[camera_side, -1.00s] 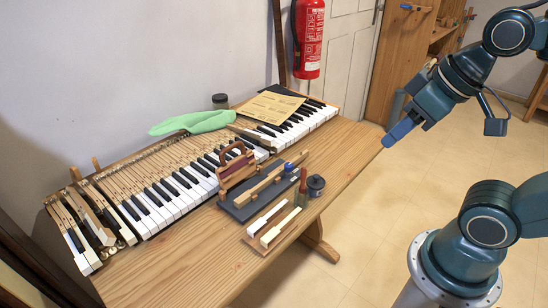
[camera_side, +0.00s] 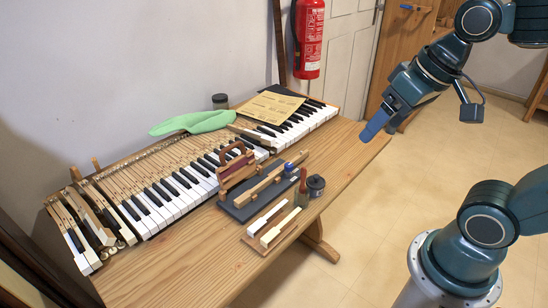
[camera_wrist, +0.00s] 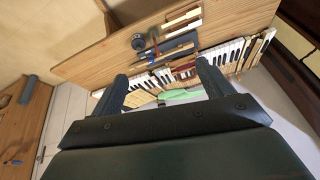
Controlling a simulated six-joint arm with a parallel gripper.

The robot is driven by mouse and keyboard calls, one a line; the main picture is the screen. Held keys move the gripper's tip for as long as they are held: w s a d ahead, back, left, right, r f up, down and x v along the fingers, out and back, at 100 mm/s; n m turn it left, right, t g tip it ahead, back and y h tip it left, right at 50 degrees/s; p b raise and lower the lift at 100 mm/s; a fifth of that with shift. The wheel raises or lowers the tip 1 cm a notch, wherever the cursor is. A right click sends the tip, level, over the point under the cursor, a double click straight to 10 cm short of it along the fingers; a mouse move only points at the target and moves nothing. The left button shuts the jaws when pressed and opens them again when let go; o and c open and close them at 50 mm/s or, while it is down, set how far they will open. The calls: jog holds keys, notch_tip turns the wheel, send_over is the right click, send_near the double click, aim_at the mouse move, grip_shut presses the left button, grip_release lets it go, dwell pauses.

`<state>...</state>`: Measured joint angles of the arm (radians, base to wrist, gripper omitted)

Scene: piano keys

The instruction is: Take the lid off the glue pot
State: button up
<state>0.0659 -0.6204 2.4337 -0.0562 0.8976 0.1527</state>
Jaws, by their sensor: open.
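The glue pot (camera_side: 316,188) is a small dark grey pot near the front right edge of the wooden bench. Its dark lid (camera_side: 316,181) appears to sit on top. In the wrist view the pot (camera_wrist: 138,43) shows small near the top, beyond the fingers. My gripper (camera_side: 369,133) is up and to the right of the pot, well apart from it, with its fingers pointing down and left. In the wrist view my gripper (camera_wrist: 160,72) has its two fingers wide apart, with nothing held between them.
A red-brown-handled tool (camera_side: 303,182) stands close to the pot's left. A dark board (camera_side: 240,210) with wooden key parts lies left of it. Loose keys (camera_side: 273,226) lie in front. The keyboard (camera_side: 175,195) fills the back. The bench's right end (camera_side: 350,150) is bare.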

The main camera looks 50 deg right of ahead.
jog(key=w+d+f+m+g+y, duration=0.4)
jog(key=w+d+f+m, duration=1.2)
jog(key=w+m, duration=0.2)
jog(key=shift+d+f+y, duration=0.2)
jog(key=shift+f+y, duration=0.1)
jog(key=shift+f, duration=0.1)
send_over(322, 178)
jog(key=f, duration=0.7)
jog(key=shift+d+f, duration=0.1)
jog(key=shift+d, duration=0.1)
jog(key=shift+a+f, duration=0.15)
jog(key=shift+f, duration=0.25)
jog(key=shift+f, duration=0.1)
jog(key=shift+x, duration=2.5)
